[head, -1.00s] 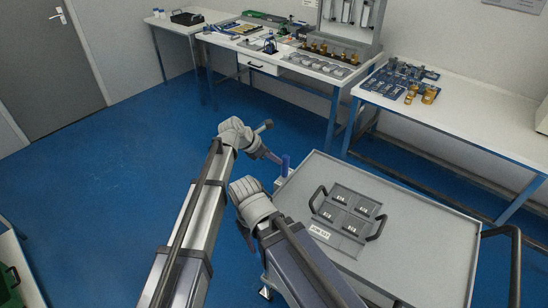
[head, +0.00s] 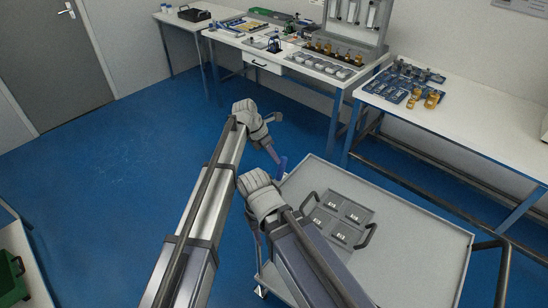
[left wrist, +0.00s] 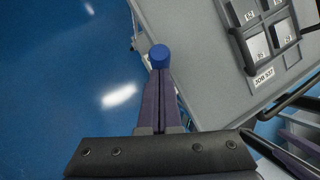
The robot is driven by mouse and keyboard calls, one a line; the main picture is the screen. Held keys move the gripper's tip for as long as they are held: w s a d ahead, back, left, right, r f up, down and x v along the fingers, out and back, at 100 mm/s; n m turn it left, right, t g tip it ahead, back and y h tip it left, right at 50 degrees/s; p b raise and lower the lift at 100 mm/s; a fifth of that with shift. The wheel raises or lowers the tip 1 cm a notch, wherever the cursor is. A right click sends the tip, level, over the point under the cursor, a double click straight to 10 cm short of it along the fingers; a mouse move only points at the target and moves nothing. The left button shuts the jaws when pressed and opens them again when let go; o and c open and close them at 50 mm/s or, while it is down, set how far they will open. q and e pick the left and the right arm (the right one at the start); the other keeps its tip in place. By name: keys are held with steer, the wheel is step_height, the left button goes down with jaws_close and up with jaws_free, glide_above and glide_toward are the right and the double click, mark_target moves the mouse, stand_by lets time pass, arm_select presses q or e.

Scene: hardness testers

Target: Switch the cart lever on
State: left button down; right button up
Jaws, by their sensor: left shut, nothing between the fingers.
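In the left wrist view the round knob (left wrist: 159,55) lies straight ahead of the fingers. My left gripper (head: 274,158) has its purple fingers shut with nothing between them. Its fingertips (left wrist: 160,72) are right at the knob; I cannot tell whether they touch it. The lever's shaft is largely hidden below the knob.
A grey job-set tray (head: 343,214) with black handles lies on the cart. A cart rail (head: 508,262) stands at the right. Workbenches (head: 455,128) stand behind. Blue floor (head: 130,150) is open to the left.

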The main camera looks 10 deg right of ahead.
arm_select(q)
steer(key=shift+w+d+f+g+y, duration=0.15)
steer(key=shift+w+d+g+y, duration=0.2)
steer(key=shift+w+d, duration=0.4)
arm_select(e)
steer(key=shift+w+d, duration=0.2)
arm_select(q)
steer(key=shift+d, duration=0.1)
